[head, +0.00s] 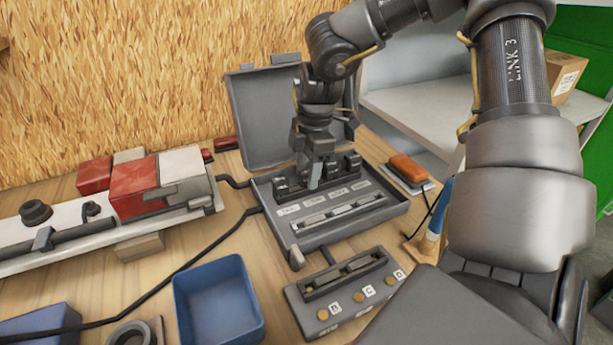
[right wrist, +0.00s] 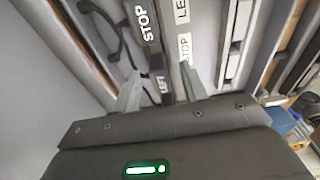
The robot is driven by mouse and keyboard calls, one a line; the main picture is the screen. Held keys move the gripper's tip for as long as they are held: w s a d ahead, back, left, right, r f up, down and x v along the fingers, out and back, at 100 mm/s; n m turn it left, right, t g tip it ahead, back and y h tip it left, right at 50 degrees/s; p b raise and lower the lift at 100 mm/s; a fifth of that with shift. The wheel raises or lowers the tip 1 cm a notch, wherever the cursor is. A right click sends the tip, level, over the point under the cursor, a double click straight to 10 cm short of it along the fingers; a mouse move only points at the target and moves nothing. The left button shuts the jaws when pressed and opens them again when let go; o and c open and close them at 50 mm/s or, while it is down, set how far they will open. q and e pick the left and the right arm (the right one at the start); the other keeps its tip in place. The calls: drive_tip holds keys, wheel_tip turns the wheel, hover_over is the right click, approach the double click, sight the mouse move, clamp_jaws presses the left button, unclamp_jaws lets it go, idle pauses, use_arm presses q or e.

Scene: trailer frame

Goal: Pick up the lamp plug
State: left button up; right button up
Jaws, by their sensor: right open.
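An open grey case (head: 335,228) on the wooden bench holds a row of dark upright pieces (head: 350,165) behind a strip of white labels. My right gripper (head: 308,180) points down into this row, its fingers apart. I cannot tell which piece is the lamp plug, or whether a finger touches one. My right arm hides part of the case. My left gripper is not in view.
An orange lamp (head: 407,168) with a cable lies right of the case. A grey box with lettered buttons (head: 345,293) and a blue bin (head: 218,300) stand in front. A white rail with red and white blocks (head: 135,190) is at left. The case lid (head: 265,115) stands open behind.

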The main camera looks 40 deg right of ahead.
drive_tip(key=shift+a+f, duration=0.1)
drive_tip(key=shift+f, duration=0.35)
clamp_jaws()
